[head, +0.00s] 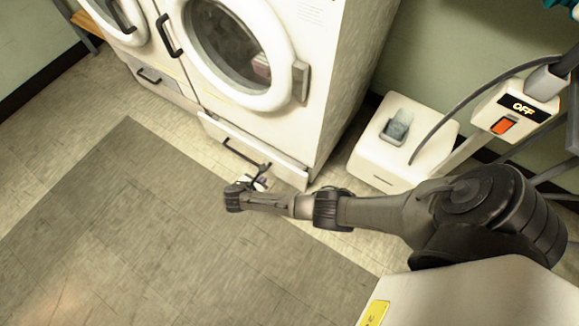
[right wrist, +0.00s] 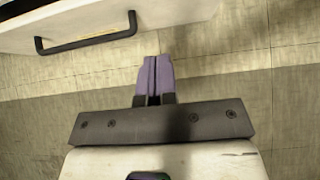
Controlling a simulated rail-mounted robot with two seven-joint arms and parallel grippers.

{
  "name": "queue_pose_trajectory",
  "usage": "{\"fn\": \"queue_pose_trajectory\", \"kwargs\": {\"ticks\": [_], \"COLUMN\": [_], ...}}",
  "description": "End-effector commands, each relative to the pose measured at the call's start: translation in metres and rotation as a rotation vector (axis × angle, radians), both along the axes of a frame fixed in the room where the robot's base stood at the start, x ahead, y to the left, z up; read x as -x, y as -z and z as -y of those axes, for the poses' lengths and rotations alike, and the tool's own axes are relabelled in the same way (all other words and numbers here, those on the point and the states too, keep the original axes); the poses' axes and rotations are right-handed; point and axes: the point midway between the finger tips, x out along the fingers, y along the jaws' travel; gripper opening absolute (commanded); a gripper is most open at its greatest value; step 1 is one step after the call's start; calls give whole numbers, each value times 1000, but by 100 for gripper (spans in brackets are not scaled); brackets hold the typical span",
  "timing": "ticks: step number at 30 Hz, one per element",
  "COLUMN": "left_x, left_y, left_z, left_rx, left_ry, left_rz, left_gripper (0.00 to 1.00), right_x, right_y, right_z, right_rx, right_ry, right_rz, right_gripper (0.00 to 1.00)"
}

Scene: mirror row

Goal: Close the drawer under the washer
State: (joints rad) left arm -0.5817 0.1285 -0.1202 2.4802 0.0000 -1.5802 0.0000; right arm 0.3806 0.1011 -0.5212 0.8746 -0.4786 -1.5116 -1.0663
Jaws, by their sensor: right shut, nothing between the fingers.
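The drawer (head: 287,168) under the right-hand front-loading machine (head: 335,60) is a white panel with a dark bar handle (head: 243,154). It appears to stand out a little from the machine's base. In the right wrist view the drawer front (right wrist: 180,12) fills the upper left, with its black handle (right wrist: 88,42). My right gripper (head: 262,180) is low over the floor, just in front of the drawer near its right end. Its purple fingers are shut together and empty (right wrist: 154,72) in the right wrist view, just short of the drawer front. My left gripper is out of view.
A second machine stands at left, its lower drawer (head: 160,84) looking flush. A white box (head: 370,160) with a recessed top stands to the right, near a post with an OFF switch (head: 505,124). A dark floor mat (head: 150,220) and clear floor lie in front.

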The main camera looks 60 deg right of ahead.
Motion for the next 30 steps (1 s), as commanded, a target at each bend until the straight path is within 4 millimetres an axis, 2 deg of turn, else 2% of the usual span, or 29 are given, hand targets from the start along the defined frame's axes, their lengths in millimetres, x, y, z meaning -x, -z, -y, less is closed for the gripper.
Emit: {"fn": "queue_pose_trajectory", "kwargs": {"ticks": [5, 18, 24, 30], "left_x": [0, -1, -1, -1], "left_y": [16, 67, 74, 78], "left_z": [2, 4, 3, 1], "left_rx": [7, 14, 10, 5], "left_ry": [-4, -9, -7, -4], "left_rz": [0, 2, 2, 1], "left_gripper": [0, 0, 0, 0], "right_x": [2, 1, 0, -1], "right_y": [18, 73, 69, 67], "right_z": [17, 76, 100, 111], "right_rx": [8, 8, 7, 6], "right_ry": [6, 7, 5, 5], "right_rz": [-14, -13, -12, -12], "right_gripper": [0, 0, 0, 0]}}
